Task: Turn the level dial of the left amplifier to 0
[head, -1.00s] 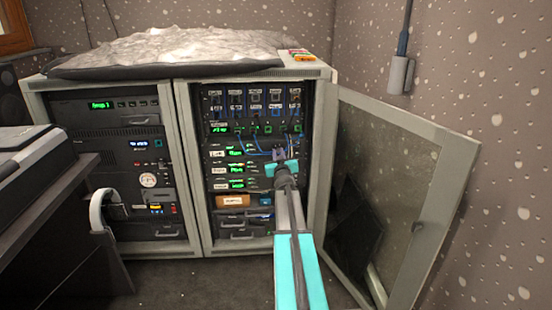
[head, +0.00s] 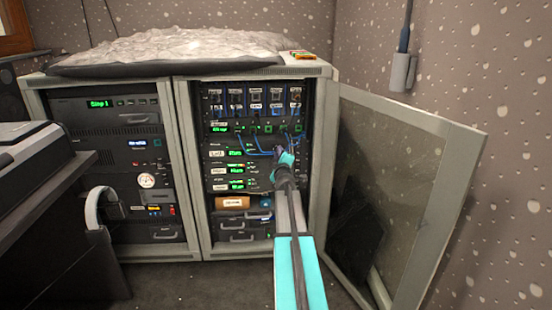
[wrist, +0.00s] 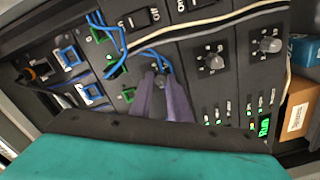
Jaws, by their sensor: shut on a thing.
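Three amplifier units are stacked in the open right-hand rack, each with a white label and a green display. The top one (head: 217,154) has its dial (wrist: 160,82) between the fingers of my gripper (wrist: 160,88). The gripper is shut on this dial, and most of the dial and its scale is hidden. My gripper also shows at the rack front in the head view (head: 279,152). The dials of the middle unit (wrist: 214,62) and the bottom unit (wrist: 268,45) are bare and free. I cannot read which label says left.
Blue cables (wrist: 110,40) run close beside the fingers, and a black and white cable pair (wrist: 200,32) crosses the panel. A glass door (head: 400,190) stands open at the right. An orange-brown box (head: 231,202) sits lower in the rack.

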